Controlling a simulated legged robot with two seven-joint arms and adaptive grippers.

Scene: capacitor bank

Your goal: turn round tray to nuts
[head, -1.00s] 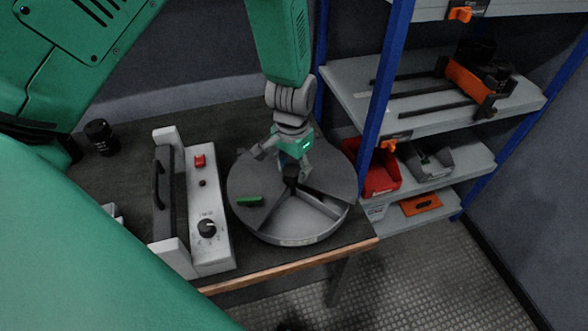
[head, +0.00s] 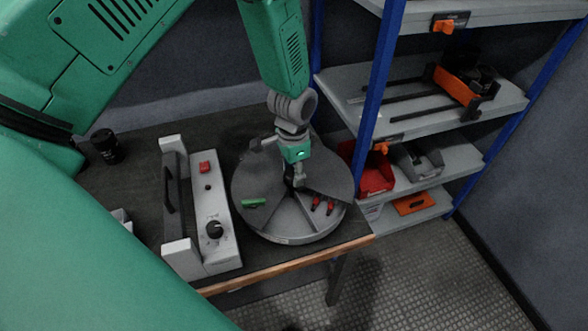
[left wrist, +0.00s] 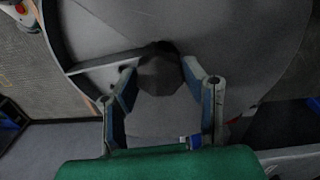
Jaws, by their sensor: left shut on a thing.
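The round grey tray (head: 285,237) stands near the right end of the dark table. Its flat cover (head: 330,180) leaves a front part open, with divider walls showing. Two small red pieces (head: 318,205) lie in the right open compartment; I cannot tell if they are nuts. A green piece (head: 253,203) is at the left of the tray. My left gripper (head: 297,182) points down at the tray's centre, shut on the dark central knob. In the left wrist view its fingers sit on both sides of the faceted knob (left wrist: 160,76). My right gripper is out of view.
A grey control box (head: 213,205) with a red button and black dial stands close left of the tray. A blue-posted shelf (head: 378,100) stands close right, holding a red bin (head: 375,178). A black cylinder (head: 106,146) stands at the table's left.

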